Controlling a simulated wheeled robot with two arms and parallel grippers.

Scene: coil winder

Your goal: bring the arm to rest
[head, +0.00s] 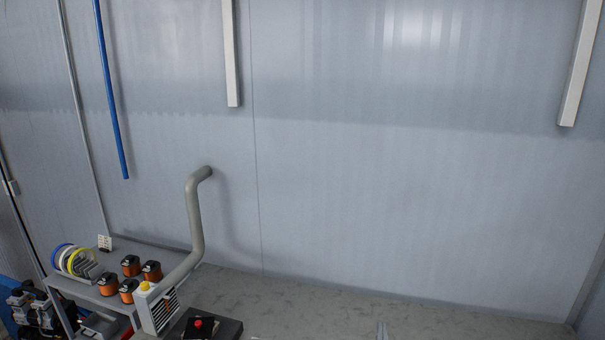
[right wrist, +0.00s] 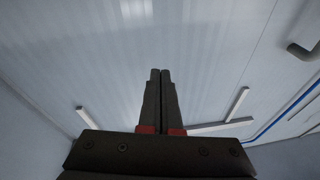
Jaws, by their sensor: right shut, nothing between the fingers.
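The rest of the right arm is hidden below the head view. My left gripper is not in view.
A grey shelf (head: 92,292) at the lower left holds several copper coils (head: 131,265) and coloured spools (head: 72,261). A bent grey duct (head: 195,220) rises beside it. A black box with a red button (head: 200,325) stands at the bottom.

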